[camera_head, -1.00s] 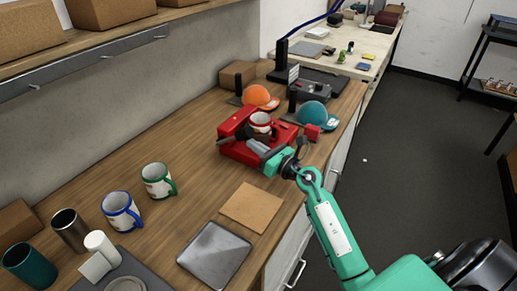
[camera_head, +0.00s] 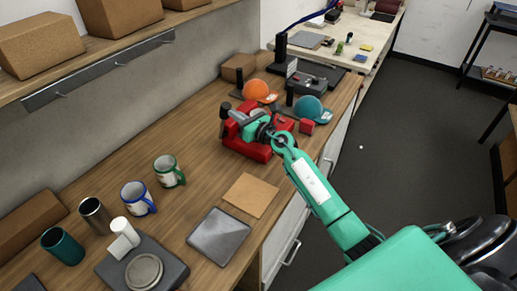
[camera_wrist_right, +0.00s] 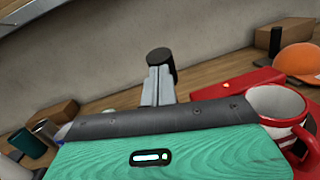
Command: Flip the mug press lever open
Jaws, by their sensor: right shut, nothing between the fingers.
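The red mug press (camera_head: 240,147) stands on the wooden counter, and my right arm and gripper cover much of it in the head view. A mug (camera_wrist_right: 280,103), white with a red rim and handle, sits in the press at the right of the wrist view. My right gripper (camera_head: 235,116) is shut and empty above the press. The lever's black knob (camera_head: 225,110) stands raised at the press's left side, close to my fingertips. In the wrist view the knob (camera_wrist_right: 159,57) shows just past the grey fingers; I cannot tell if they touch. My left gripper is out of view.
A blue-handled mug (camera_head: 137,198) and a green-handled mug (camera_head: 169,171) stand to the left. An orange cap (camera_head: 256,91) and a teal cap (camera_head: 309,108) are behind the press. A brown sheet (camera_head: 250,195) and grey plate (camera_head: 218,236) lie in front.

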